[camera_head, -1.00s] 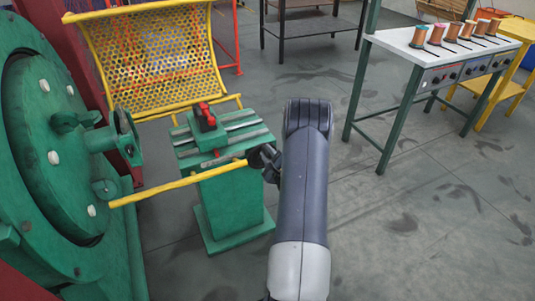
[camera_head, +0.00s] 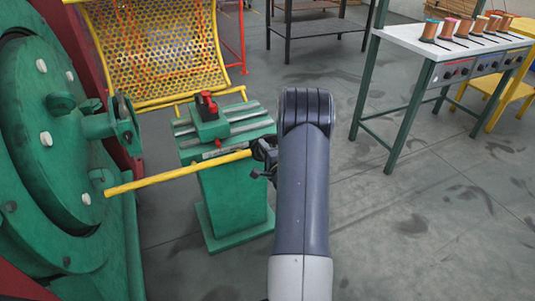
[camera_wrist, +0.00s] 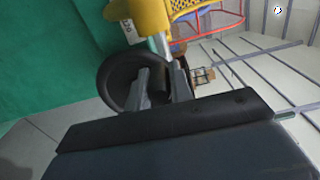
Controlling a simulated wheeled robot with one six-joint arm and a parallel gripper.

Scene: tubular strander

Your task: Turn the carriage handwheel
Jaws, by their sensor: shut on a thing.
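The carriage handwheel (camera_wrist: 113,88) is a dark round wheel with a thick rim, seen in the wrist view in front of the green stand. My gripper (camera_wrist: 160,80) reaches its grey fingers to the right side of that rim and is shut on it. In the head view my gripper (camera_head: 264,162) is small and dark at the right end of the bed, and the handwheel there is mostly hidden. The green carriage (camera_head: 210,123) with a red-topped post sits on the slotted bed (camera_head: 247,128) of the green stand.
A yellow bar (camera_head: 170,178) runs from the green machine disc (camera_head: 35,130) to near my gripper. A yellow perforated guard (camera_head: 160,50) stands behind. A table (camera_head: 408,42) with several spools is at the right. Open floor lies between it and the stand.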

